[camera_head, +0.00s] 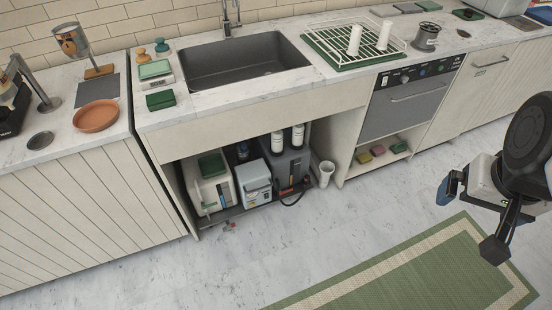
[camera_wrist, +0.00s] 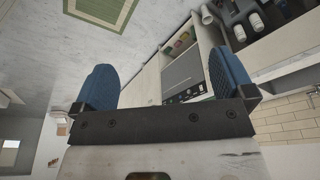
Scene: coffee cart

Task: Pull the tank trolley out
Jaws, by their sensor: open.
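The tank trolley (camera_head: 262,205) is a low dark tray in the open bay under the sink. On it stand a cream canister with a green top (camera_head: 212,183), a pale grey box (camera_head: 254,184) and a dark unit with two white cylinders (camera_head: 287,162). A small red-tipped part (camera_head: 229,226) shows at its front left edge. My gripper (camera_wrist: 165,75) is open and empty, its blue fingers wide apart in the wrist view. In the head view it hangs at the far right, above the floor and well away from the trolley. Part of the trolley's load shows at the wrist view's upper right.
A white cup-like bin (camera_head: 326,173) stands just right of the trolley. A dark hose (camera_head: 293,201) loops at the dark unit's front. Side panels bound the bay. The floor in front is clear, with a green rug (camera_head: 420,275) to the right.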

